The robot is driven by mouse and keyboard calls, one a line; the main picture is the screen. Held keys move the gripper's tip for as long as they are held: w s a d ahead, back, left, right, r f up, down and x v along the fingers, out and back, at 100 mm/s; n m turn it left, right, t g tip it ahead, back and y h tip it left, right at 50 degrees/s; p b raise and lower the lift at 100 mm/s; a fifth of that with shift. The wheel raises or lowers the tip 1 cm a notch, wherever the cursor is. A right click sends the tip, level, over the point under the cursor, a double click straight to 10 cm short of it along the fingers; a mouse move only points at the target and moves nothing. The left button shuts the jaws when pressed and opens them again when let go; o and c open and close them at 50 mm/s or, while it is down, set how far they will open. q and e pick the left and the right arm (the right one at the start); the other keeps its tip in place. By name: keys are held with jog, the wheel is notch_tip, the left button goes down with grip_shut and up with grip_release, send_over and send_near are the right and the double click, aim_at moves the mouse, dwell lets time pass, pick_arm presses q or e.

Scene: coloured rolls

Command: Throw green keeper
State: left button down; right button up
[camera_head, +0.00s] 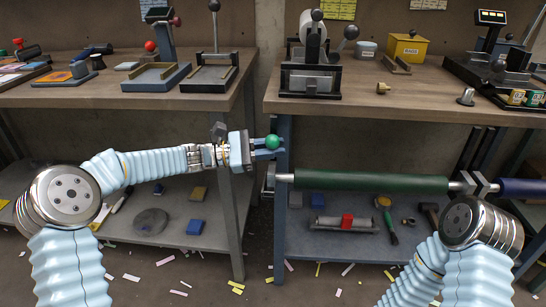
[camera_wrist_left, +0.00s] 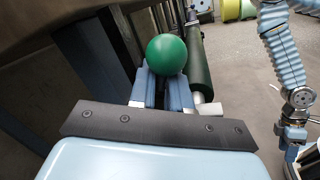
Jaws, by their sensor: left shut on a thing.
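The green keeper shows as a round green ball knob (camera_head: 272,141) near the left end of the green roll. My left gripper (camera_head: 266,148) reaches in from the left and is shut on it. In the left wrist view the green knob (camera_wrist_left: 167,54) sits at the tips of my left gripper's two blue-grey fingers (camera_wrist_left: 163,84). Whatever lies below the knob is hidden by the fingers. The dark green roll (camera_head: 370,183) lies level in front of the right bench, with a metal shaft at each end.
A blue roll (camera_head: 523,188) continues to the right of the green one. The right bench (camera_head: 420,102) above carries a roller press, a yellow box (camera_head: 407,48) and other devices. The left bench (camera_head: 100,95) has more tools. Paper scraps lie on the floor.

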pick_arm(q)
jog(key=shift+s+r+m+b, duration=0.15)
jog(key=shift+r+m+b, duration=0.25)
jog(key=shift+m+b, duration=0.4)
jog(key=c, duration=1)
grip_release()
jog(key=shift+s, duration=0.15)
jog(key=shift+f, duration=0.15)
jog(key=shift+a+f, duration=0.15)
jog(key=shift+a, duration=0.1)
jog(key=a, duration=0.4)
jog(key=s+a+f, duration=0.1)
jog(key=a, duration=0.3)
jog(key=s+a, duration=0.1)
jog(key=a, duration=0.4)
jog(key=shift+f, duration=0.2)
